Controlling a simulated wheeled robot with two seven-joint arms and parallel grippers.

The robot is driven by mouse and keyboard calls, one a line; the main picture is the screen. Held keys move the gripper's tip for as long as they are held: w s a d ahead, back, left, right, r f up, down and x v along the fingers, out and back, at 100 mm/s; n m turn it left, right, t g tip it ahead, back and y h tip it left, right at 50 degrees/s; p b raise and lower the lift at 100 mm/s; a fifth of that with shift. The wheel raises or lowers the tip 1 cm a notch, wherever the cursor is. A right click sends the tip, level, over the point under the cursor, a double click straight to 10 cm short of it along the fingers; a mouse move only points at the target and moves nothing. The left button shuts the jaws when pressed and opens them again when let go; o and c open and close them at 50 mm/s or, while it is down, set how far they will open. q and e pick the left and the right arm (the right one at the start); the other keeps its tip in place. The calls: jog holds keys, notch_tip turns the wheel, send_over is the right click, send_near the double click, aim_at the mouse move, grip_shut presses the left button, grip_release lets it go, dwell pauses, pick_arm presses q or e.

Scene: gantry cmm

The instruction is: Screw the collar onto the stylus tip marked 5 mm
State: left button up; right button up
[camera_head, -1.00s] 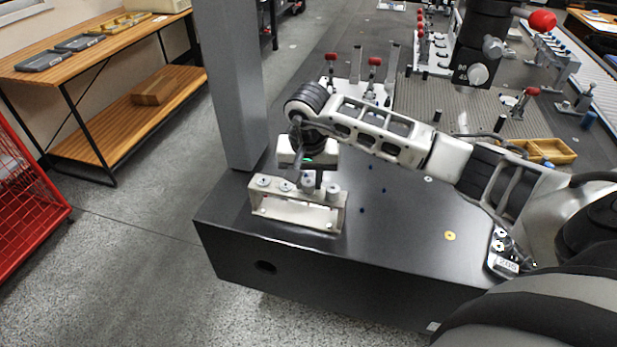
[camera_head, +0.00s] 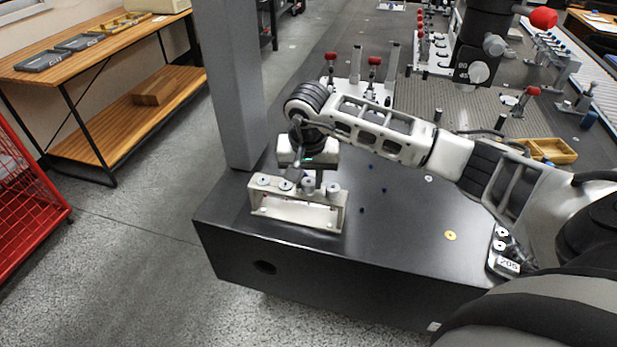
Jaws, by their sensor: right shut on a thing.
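A pale metal rack (camera_head: 324,217) stands near the left corner of the dark granite table. Several round stylus seats line its top, among them a grey disc at its left end (camera_head: 263,180) and one at its right end (camera_head: 333,188). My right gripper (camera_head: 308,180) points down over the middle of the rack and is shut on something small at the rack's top. The fingers and the gripper body hide most of the held thing, so I cannot make out the collar or the 5 mm mark. My left gripper is not in view.
A grey column (camera_head: 228,80) rises just behind the rack. Red-handled clamps (camera_head: 373,75) stand on a plate farther back. A yellow tray (camera_head: 553,150) lies at the right. Small blue pieces (camera_head: 362,210) and a yellow disc (camera_head: 450,236) lie on the table.

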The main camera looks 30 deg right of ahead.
dwell(0.3)
jog(key=m, duration=0.4)
jog(key=shift+h, duration=0.3)
jog(key=shift+f+m+g, duration=0.1)
jog(key=shift+m+g, duration=0.2)
jog(key=shift+m, duration=0.3)
jog(key=shift+m, duration=0.6)
jog(key=m, duration=0.3)
jog(key=shift+d+f+m+g+p, duration=0.1)
jog(key=shift+f+m+g+p, duration=0.05)
jog(key=shift+m+g+p, duration=0.25)
jog(key=shift+s, duration=0.1)
